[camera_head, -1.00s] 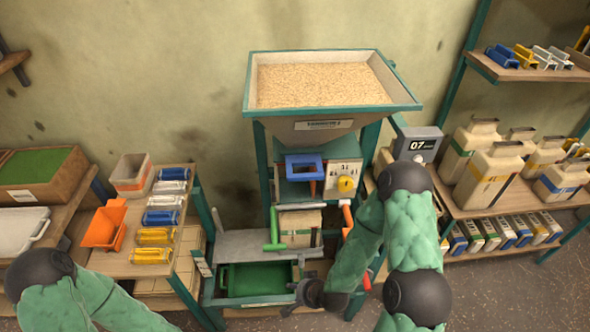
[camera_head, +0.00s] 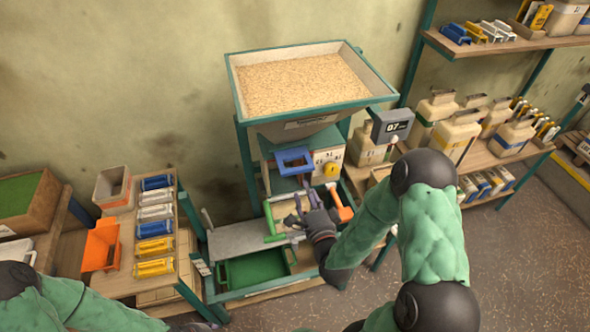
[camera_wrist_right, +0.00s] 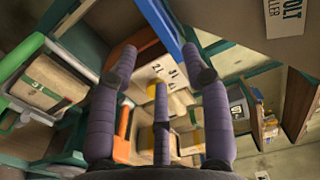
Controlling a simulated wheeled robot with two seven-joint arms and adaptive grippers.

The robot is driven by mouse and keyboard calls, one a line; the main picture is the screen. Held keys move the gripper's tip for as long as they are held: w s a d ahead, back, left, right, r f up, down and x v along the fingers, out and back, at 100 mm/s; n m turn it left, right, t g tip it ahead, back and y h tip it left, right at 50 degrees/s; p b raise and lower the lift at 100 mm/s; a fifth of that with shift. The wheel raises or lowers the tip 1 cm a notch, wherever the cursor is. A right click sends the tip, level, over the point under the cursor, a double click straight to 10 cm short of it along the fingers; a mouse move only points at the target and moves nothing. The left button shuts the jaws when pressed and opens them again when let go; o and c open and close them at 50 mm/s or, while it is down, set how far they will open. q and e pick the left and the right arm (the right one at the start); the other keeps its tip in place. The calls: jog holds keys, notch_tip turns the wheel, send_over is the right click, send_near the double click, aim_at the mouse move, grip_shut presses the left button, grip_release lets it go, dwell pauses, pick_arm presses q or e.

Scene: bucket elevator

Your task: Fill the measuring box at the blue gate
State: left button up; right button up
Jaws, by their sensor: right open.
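I cannot tell which container is the measuring box.
A green tray (camera_head: 228,278) sits low at the machine's front left. The left bench holds an orange scoop-like bin (camera_head: 100,246) and several blue, white and yellow pieces. Right shelves hold pale canisters (camera_head: 452,135). A display (camera_head: 392,126) stands beside the hopper.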

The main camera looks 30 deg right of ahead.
aim_at(298, 172)
jog(key=x, duration=0.9)
jog(key=shift+w+p, duration=0.4)
jog(key=shift+w, duration=0.05)
grip_shut()
